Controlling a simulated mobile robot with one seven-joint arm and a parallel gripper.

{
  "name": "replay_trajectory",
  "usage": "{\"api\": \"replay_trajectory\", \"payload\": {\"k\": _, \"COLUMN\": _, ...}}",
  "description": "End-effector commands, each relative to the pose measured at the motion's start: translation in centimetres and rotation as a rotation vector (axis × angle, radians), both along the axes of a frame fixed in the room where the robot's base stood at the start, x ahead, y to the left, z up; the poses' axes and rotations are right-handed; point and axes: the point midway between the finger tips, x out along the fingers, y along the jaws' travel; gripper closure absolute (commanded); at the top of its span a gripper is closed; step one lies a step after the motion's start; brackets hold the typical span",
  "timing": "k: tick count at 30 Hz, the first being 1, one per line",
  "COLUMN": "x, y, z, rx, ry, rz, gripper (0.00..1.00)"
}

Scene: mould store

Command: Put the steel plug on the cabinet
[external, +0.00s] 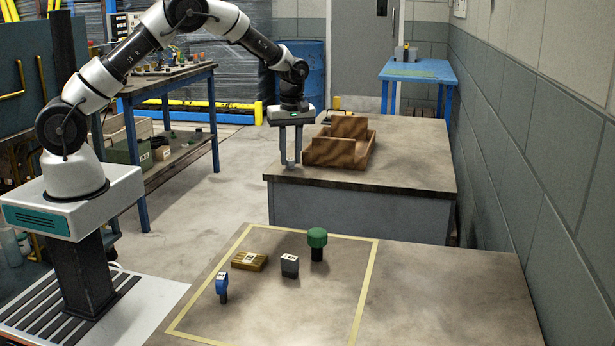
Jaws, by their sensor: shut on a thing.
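My gripper (291,163) is over the near left corner of the cabinet (400,178), a grey block with a worn brown top. Its fingers point straight down and are shut on a small grey thing, which looks like the steel plug (291,157). The fingers cover most of the plug. The fingertips are at or just above the cabinet top; I cannot tell whether the plug touches it.
A brown wooden tray (340,150) stands on the cabinet, right of my gripper. On the front table, inside a yellow outline, are a green-topped knob (317,240), a dark grey block (290,265), a brass block (249,261) and a blue piece (222,287). The cabinet's front right is clear.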

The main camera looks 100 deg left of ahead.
Motion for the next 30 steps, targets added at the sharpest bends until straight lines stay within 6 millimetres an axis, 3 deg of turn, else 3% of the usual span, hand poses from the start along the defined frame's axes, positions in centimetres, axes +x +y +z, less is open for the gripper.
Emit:
{"api": "replay_trajectory", "payload": {"k": 10, "x": 0.0, "y": 0.0, "z": -0.3, "rx": 0.002, "ry": -0.001, "rz": 0.0, "gripper": 1.0}}
{"api": "replay_trajectory", "payload": {"k": 11, "x": 0.0, "y": 0.0, "z": -0.3, "rx": 0.002, "ry": -0.001, "rz": 0.0, "gripper": 0.75}}
{"api": "replay_trajectory", "payload": {"k": 14, "x": 0.0, "y": 0.0, "z": -0.3, "rx": 0.001, "ry": 0.0, "rz": 0.0, "gripper": 0.58}}
{"api": "replay_trajectory", "payload": {"k": 23, "x": 0.0, "y": 0.0, "z": -0.1, "rx": 0.001, "ry": -0.001, "rz": 0.0, "gripper": 0.58}}
{"api": "replay_trajectory", "payload": {"k": 26, "x": 0.1, "y": 0.0, "z": 0.5, "rx": 0.002, "ry": -0.003, "rz": 0.0, "gripper": 0.58}}
{"api": "replay_trajectory", "payload": {"k": 30, "x": 0.3, "y": -0.2, "z": 2.9, "rx": 0.003, "ry": -0.004, "rz": -0.001, "gripper": 0.58}}
